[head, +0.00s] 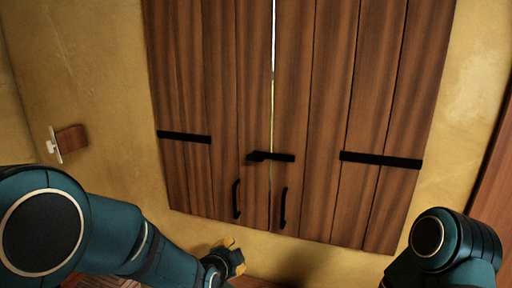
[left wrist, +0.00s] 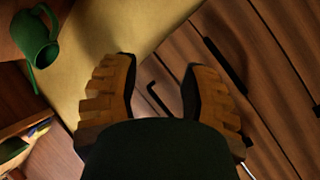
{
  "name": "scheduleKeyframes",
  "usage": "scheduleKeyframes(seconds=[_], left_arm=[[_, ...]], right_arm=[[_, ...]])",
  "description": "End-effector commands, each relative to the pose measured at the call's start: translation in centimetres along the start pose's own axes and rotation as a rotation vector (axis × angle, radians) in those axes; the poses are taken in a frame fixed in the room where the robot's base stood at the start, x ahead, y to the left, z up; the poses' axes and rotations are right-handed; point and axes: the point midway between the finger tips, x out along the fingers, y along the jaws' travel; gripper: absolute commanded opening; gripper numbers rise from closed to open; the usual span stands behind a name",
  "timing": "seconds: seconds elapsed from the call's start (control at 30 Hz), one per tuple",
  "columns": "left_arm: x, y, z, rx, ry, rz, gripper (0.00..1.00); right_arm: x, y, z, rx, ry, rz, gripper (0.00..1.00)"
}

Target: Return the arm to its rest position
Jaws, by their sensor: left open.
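My left arm comes in from the lower left of the head view, dark teal with a round black joint cap. Its left gripper (head: 230,257), with yellow-orange fingers, is low in the picture, below the wooden double shutters (head: 330,90). In the left wrist view the left gripper (left wrist: 160,68) is open, its two ridged fingers wide apart with nothing between them. Beyond the fingers are the yellow wall and the brown planks. My right arm shows only as a teal joint at the lower right of the head view; its gripper is out of view.
The shutters have black straps, a black latch (head: 271,156) and two dark handles (head: 283,208); a thin bright gap runs between the upper parts. A small wooden block with a white fitting (head: 70,141) is on the left wall. A green watering can (left wrist: 36,42) shows in the left wrist view.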

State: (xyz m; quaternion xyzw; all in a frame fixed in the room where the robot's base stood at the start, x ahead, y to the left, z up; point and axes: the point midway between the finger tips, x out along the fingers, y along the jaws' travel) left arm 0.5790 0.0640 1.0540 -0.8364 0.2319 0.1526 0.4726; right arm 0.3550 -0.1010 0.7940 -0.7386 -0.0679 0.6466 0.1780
Motion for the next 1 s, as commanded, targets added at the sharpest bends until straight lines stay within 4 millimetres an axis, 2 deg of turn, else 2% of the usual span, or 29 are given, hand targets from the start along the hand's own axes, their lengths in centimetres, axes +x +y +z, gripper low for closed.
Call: scheduleKeyframes(seconds=[0.03,0.1,0.17,0.3,0.4,0.5,0.6,0.7,1.0], left_arm=[[0.5,2.8,2.9,-0.111,-0.059,0.069,0.45],[0.7,6.6,6.0,-0.281,-0.135,0.153,0.45],[0.5,9.8,8.6,-0.433,-0.21,0.219,0.45],[-1.5,17.7,13.6,-0.81,-0.412,0.355,0.45],[-3.6,22.6,15.7,-1.064,-0.561,0.426,0.45],[-5.5,26.1,16.8,-1.258,-0.683,0.468,0.45],[-6.8,28.1,17.1,-1.382,-0.762,0.489,0.45],[-7.4,29.0,17.2,-1.44,-0.802,0.498,0.45],[-7.5,29.0,17.2,-1.443,-0.804,0.498,0.45]], right_arm=[[0.0,0.0,0.0,0.0,0.0,0.0,0.0],[0.0,0.0,0.0,0.0,0.0,0.0,0.0],[0.0,0.0,0.0,0.0,0.0,0.0,0.0],[0.0,0.0,0.0,0.0,0.0,0.0,0.0],[0.0,0.0,0.0,0.0,0.0,0.0,0.0],[0.0,0.0,0.0,0.0,0.0,0.0,0.0],[0.0,0.0,0.0,0.0,0.0,0.0,0.0],[0.0,0.0,0.0,0.0,0.0,0.0,0.0],[0.0,0.0,0.0,0.0,0.0,0.0,0.0]])
